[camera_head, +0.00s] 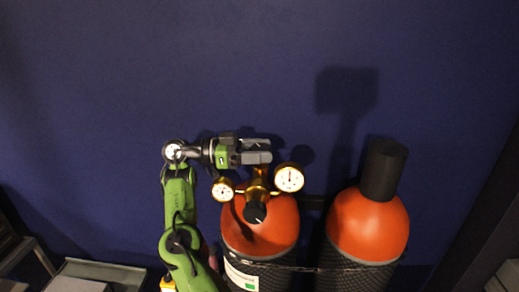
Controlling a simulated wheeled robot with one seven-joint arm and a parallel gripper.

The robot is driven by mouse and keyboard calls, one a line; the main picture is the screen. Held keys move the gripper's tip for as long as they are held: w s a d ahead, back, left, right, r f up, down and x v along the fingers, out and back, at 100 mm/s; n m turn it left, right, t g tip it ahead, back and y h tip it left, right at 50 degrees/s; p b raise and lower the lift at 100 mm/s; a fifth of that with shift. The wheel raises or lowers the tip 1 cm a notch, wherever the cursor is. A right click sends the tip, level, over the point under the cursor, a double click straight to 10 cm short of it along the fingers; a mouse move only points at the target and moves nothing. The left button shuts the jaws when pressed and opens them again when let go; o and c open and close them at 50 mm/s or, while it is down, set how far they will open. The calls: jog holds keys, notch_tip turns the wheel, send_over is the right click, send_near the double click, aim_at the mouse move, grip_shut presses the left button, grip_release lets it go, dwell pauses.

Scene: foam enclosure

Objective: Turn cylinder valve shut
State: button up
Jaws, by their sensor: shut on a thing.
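The left gas cylinder (278,237) has an orange top, a brass valve and regulator fitting (259,180) and a black knob (255,212) facing the camera. My gripper (264,150) comes in from the left, level, just above the brass fitting. Its two grey fingers are shut on the top of the cylinder valve. The gripped part is mostly hidden between and behind the fingers, so its turn angle cannot be told.
Two round gauges, a left one (223,189) and a right one (290,177), flank the fitting close to my gripper. A second orange cylinder (367,225) with a black cap (384,169) stands at right. A dark blue wall (200,70) is behind; the space above is clear.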

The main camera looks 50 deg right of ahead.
jog(key=shift+r+m+g+y, duration=0.1)
jog(key=shift+m+g+y, duration=0.3)
jog(key=shift+y, duration=0.1)
jog(key=o, duration=1.1)
jog(key=shift+c, duration=0.2)
jog(key=shift+t+h, duration=0.3)
jog(key=shift+h, duration=0.1)
